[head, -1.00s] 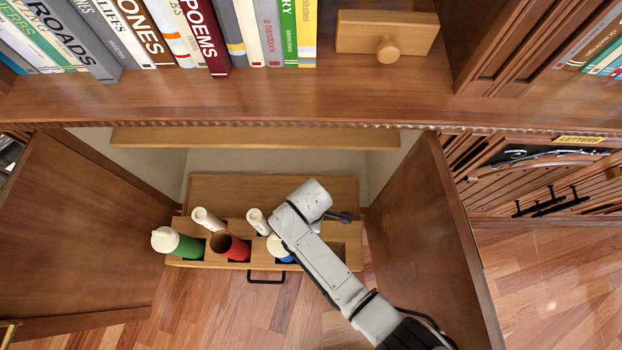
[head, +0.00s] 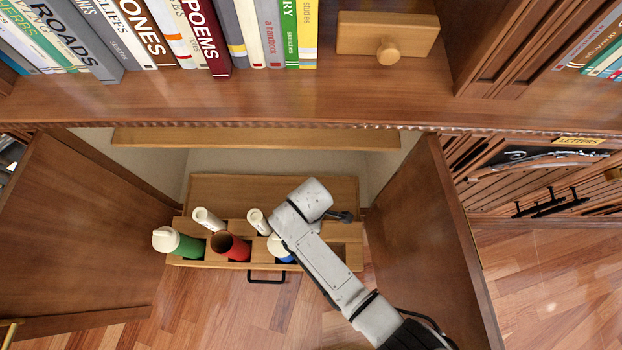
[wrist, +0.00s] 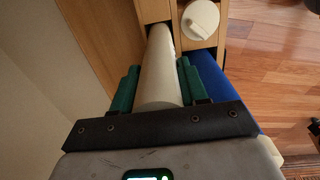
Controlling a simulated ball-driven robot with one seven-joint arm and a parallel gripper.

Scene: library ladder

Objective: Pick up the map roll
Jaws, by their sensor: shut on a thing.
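In the wrist view a pale map roll (wrist: 160,72) runs between the green fingers of my gripper (wrist: 159,80). The fingers are shut on it from both sides. Its far end reaches into a wooden compartment. In the head view my arm covers my fingers and the held roll. Two white rolls stand in the rack (head: 190,262), one at the left (head: 207,219) and one nearer the middle (head: 258,221); I cannot tell whether either is the held one.
The rack also holds a green tube (head: 186,246), a red open tube (head: 230,246) and a blue tube (head: 286,256), partly behind my arm. Cabinet doors stand open at left (head: 85,235) and right (head: 425,240). A bookshelf (head: 250,100) overhangs the back.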

